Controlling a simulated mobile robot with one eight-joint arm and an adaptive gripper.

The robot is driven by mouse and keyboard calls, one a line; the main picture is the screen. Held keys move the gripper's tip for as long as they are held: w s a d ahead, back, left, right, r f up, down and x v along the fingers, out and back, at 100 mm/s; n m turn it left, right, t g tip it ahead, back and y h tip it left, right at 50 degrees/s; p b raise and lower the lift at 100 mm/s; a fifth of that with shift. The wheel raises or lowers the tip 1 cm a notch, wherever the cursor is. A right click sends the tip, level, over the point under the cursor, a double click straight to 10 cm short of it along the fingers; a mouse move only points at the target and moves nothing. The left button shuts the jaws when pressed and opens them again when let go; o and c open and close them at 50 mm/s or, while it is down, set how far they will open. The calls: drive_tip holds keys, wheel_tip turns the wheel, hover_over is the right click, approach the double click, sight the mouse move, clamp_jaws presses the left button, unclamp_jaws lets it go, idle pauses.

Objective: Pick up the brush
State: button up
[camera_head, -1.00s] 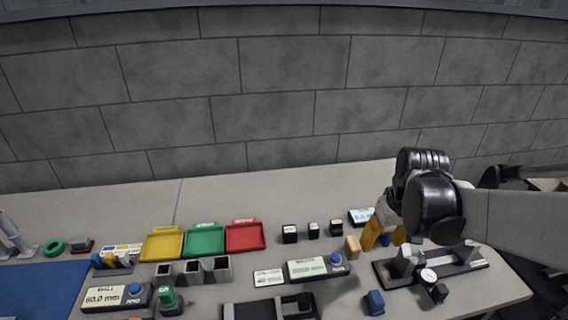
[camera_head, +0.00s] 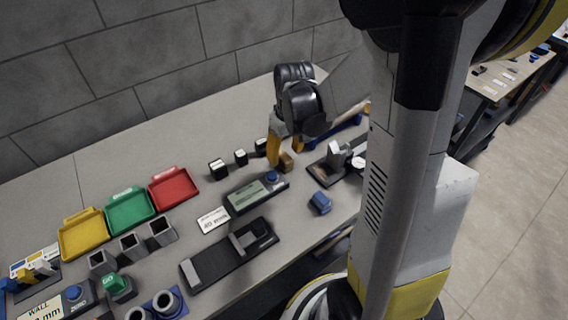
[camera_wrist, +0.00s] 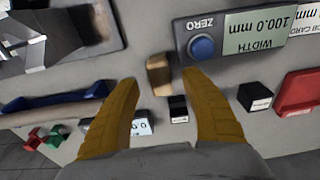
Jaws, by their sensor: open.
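My gripper (camera_head: 285,155) is open, pointing down over the right part of the table. Its two yellow fingers show in the wrist view (camera_wrist: 159,80). A small tan block (camera_wrist: 159,72) lies in the gap near the fingertips; it also shows in the head view (camera_head: 287,162). I see no contact with it. A long brown bar (camera_wrist: 40,104) by a blue strip (camera_wrist: 84,94) lies left of the fingers in the wrist view; it may be the brush, but no bristles show. In the head view my arm partly hides that area.
Small black blocks (camera_head: 218,168) stand left of my gripper. A width display with a blue button (camera_wrist: 203,46) is close by. A red tray (camera_head: 174,190), a dark fixture (camera_head: 228,255) and a blue block (camera_head: 320,203) are also on the table. Bare tabletop lies behind the trays.

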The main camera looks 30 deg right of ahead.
sight(284, 155)
drive_tip(key=shift+w+f+b, duration=0.2)
drive_tip(key=shift+f+b, duration=0.1)
drive_tip(key=shift+f, duration=0.9)
drive_tip(key=shift+r, duration=0.1)
clamp_jaws()
drive_tip(key=shift+r, duration=0.1)
wheel_tip(284, 155, up, 10)
drive_tip(key=p, duration=0.4)
drive_tip(key=c, duration=0.8)
unclamp_jaws()
clamp_jaws()
